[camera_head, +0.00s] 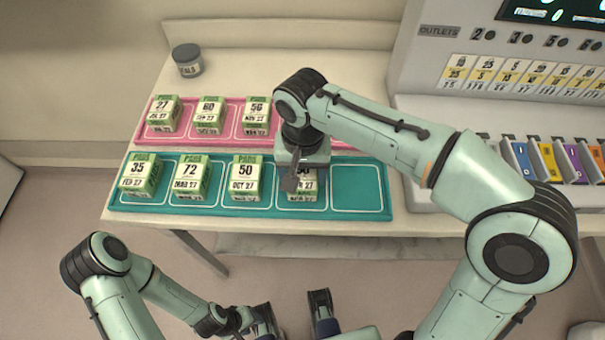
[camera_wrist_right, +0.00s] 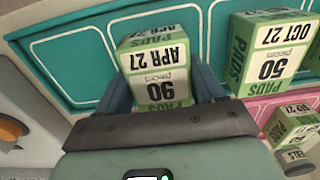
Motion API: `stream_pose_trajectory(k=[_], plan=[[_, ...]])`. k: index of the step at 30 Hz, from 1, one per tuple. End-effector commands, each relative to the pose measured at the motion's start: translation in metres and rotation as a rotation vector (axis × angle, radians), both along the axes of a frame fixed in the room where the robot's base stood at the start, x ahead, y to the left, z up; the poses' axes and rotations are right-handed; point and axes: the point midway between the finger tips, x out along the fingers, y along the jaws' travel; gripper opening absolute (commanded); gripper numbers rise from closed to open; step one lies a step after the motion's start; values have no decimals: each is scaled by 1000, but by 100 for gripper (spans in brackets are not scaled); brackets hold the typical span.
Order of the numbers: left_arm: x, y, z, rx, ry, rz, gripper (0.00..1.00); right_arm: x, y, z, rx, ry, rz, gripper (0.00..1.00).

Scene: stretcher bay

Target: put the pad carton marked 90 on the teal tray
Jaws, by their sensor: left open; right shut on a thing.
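The pad carton marked 90 (camera_wrist_right: 160,75) is green and white and is gripped between the fingers of my right gripper (camera_head: 300,180). In the head view the carton (camera_head: 308,191) is partly hidden by that gripper. It is upright at the teal tray's (camera_head: 380,208) compartment just right of the carton marked 50 (camera_head: 244,180). I cannot tell whether its base touches the tray. The tray's rightmost compartment is empty. My left gripper (camera_head: 293,318) is open and empty, low in front of the table.
Cartons marked 35 (camera_head: 139,177) and 72 (camera_head: 190,179) also stand on the teal tray. Behind it, a pink tray (camera_head: 187,130) holds more cartons, partly hidden by my right arm. A grey jar (camera_head: 187,61) stands at back left, an outlet console (camera_head: 450,50) at right.

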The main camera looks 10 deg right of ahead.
Motion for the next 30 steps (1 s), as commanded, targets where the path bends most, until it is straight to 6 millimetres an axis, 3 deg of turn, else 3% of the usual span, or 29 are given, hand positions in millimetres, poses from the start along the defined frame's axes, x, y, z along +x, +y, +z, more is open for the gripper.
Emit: stream_pose_trajectory(k=[3,14,15,17,26,30], plan=[[1,0,-2,0,-3,0,43,0,0,-9,1,-1,0,31],[1,0,-3,0,-4,0,43,0,0,-12,1,-1,0,31],[1,0,-3,0,-4,0,43,0,0,-12,0,-1,0,78],[1,0,-3,0,-4,0,43,0,0,-11,0,0,0,94],[1,0,-2,0,-4,0,43,0,0,-10,0,-1,0,94],[0,0,2,-1,1,0,43,0,0,3,1,-3,0,94]])
